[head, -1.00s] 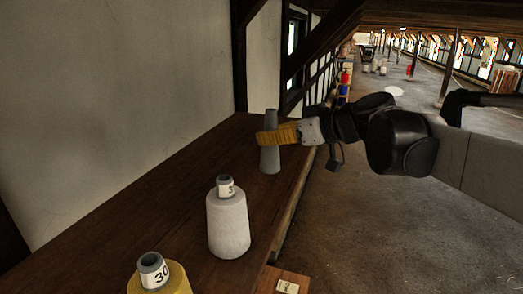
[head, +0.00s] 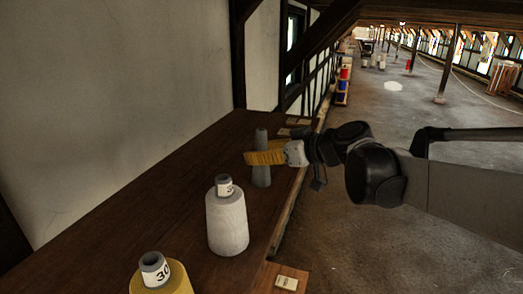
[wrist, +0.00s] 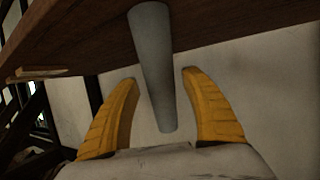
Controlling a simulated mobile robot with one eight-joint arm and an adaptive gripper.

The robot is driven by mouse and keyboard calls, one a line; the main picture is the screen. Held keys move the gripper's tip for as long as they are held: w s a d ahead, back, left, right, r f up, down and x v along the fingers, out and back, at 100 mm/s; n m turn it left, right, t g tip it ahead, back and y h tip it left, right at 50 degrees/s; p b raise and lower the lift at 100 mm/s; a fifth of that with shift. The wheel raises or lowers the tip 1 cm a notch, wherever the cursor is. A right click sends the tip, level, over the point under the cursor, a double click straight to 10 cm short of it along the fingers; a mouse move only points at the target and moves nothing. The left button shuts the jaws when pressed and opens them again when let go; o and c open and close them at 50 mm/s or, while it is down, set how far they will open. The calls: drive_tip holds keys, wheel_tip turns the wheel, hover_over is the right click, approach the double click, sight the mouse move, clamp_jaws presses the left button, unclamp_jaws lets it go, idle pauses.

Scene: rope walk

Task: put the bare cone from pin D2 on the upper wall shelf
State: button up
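The bare cone (head: 261,174) is grey, slim and tapered. It stands upright on the dark wooden shelf (head: 150,222) along the wall, beyond a white wound cone. In the wrist view the bare cone (wrist: 152,60) runs between my two yellow fingers, its wide end at the shelf underside of the picture's top. My gripper (head: 250,157) reaches in from the right at the cone's middle height. Its fingers (wrist: 160,76) are spread on both sides of the cone, with narrow gaps at the tips. Pin D2 is not identifiable in these views.
A white wound cone (head: 227,222) and a yellow one (head: 160,279), marked 30, stand nearer on the shelf. The plaster wall (head: 110,90) borders the shelf on the left. A dark slanting beam (head: 322,40) is behind. Open floor (head: 410,150) lies to the right.

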drive_tip(key=shift+r, duration=0.25)
drive_tip(key=b+v, duration=0.2)
drive_tip(key=v, duration=0.9)
drive_tip(key=s+d+f+m+g+h, duration=0.1)
drive_tip(key=s+d+f+m+h, duration=0.3)
drive_tip(key=s+f, duration=0.6)
drive_tip(key=s+d+f+m+g+h, duration=0.1)
drive_tip(key=s+d+f+m+h, duration=0.4)
drive_tip(key=s+f, duration=0.5)
drive_tip(key=shift+d+f+h, duration=0.6)
drive_tip(key=shift+d+f, duration=0.2)
drive_tip(key=shift+f, duration=0.15)
drive_tip(key=shift+s, duration=0.15)
